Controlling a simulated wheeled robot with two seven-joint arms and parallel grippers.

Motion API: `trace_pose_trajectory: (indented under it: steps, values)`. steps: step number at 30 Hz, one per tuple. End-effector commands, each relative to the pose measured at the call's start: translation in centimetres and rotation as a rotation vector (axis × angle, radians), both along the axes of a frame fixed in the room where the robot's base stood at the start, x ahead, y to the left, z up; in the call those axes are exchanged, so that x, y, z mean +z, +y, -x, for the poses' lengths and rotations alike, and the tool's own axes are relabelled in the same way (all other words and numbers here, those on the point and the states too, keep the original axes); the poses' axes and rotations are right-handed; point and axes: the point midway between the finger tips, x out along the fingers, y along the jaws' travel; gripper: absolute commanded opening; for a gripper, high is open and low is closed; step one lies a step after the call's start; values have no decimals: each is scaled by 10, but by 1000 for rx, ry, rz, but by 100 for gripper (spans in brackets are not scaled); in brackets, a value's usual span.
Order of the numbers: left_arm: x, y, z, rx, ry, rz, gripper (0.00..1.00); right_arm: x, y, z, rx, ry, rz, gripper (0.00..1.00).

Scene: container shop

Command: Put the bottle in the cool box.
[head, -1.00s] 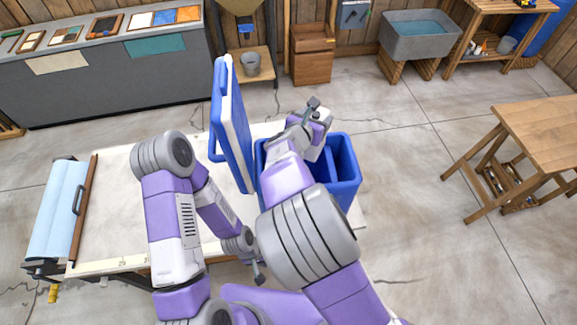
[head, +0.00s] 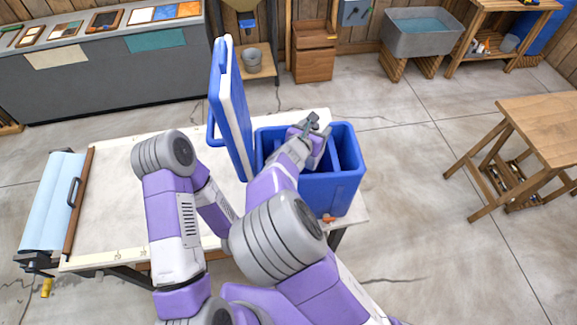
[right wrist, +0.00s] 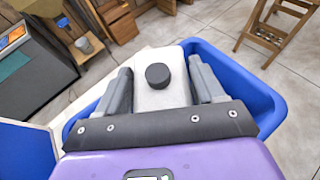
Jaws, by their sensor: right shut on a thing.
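The blue cool box (head: 340,192) stands open at the right end of the table, with its blue and white lid (head: 232,115) upright on its left side. A divider shows inside it. My right gripper (head: 312,128) is over the box opening. In the right wrist view the gripper is shut on the bottle (right wrist: 160,98), which is whitish with a round black cap (right wrist: 158,75). The blue box rim (right wrist: 258,88) surrounds the bottle and fingers there. The bottle's lower part is hidden, so its height above the box floor cannot be told. My left gripper is hidden behind my right arm.
The pale table (head: 110,195) is mostly clear, with a light blue roll (head: 50,205) at its left end. A small orange thing (head: 328,218) lies near the front right corner. A wooden table (head: 550,125) stands apart at right.

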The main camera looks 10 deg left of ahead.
Motion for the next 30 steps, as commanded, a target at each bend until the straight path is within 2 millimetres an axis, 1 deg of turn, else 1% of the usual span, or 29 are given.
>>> trace_pose_trajectory:
  steps: [7,8,13,23,26,30]
  values:
    - [0,0,0,0,0,0,43,1,0,0,0,-3,0,0]
    - [0,0,0,0,0,0,43,1,0,0,0,-3,0,71]
    - [0,0,0,0,0,0,43,1,0,0,0,-2,0,97]
    - [0,0,0,0,0,0,43,0,1,3,1,2,-1,98]
    - [-1,0,0,0,0,0,43,5,5,12,3,1,-4,98]
    - [-1,0,0,0,0,0,43,15,12,33,2,-2,-5,98]
